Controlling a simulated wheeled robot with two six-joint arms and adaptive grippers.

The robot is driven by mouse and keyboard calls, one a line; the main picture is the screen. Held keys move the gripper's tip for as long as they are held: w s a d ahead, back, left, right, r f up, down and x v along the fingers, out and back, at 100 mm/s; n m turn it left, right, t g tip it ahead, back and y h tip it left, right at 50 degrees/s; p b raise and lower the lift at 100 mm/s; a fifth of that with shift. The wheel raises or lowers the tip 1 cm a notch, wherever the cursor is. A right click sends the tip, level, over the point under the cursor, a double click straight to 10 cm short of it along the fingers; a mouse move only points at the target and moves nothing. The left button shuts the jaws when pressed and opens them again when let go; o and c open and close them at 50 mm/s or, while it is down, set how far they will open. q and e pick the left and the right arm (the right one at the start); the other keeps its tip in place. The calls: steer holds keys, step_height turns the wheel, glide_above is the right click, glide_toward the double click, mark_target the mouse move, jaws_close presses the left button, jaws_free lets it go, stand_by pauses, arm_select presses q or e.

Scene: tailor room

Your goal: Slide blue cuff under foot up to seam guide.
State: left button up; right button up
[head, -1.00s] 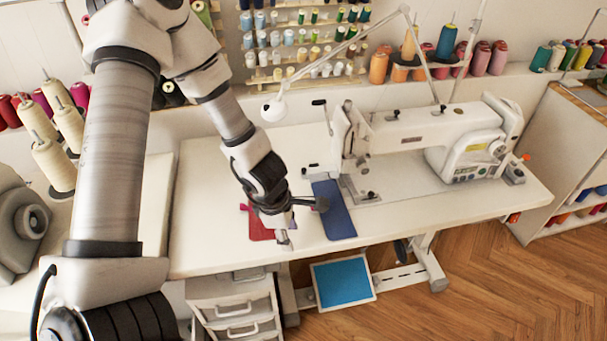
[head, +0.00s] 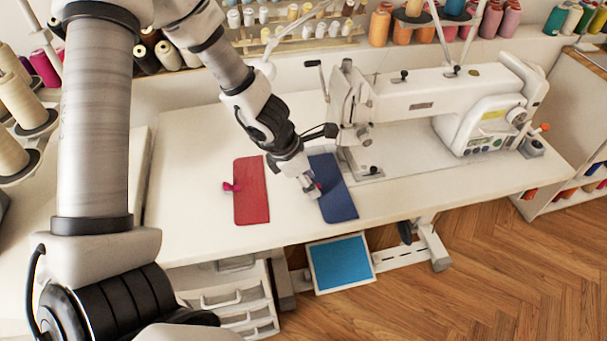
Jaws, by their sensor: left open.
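The blue cuff (head: 338,200) lies flat on the white sewing table, just left of the machine's needle area. Its far end is close to the presser foot (head: 364,143), and I cannot tell whether it touches the seam guide, which I cannot make out. My left gripper (head: 313,192) is open at the left edge of the blue cuff, low over it. A small pink piece shows beside the fingers. The red cuff (head: 251,195) lies flat to the left, with a pink clip (head: 232,187) at its left edge. My right gripper is not in view.
The white sewing machine (head: 430,95) stands at the back right of the table (head: 190,200). Thread spools line the shelf behind. A blue pedal (head: 341,263) sits below the front edge. The table is clear at the front left.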

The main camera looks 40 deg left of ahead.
arm_select(q)
steer(key=shift+s+d+r, duration=0.1)
steer(key=shift+s+r, duration=0.05)
steer(key=shift+r, duration=0.05)
steer(key=shift+f, duration=0.1)
jaws_close()
steer(key=shift+d, duration=0.15)
steer(key=shift+w+d, duration=0.75)
steer(key=shift+w, duration=0.25)
steer(key=shift+c, duration=0.2)
jaws_free()
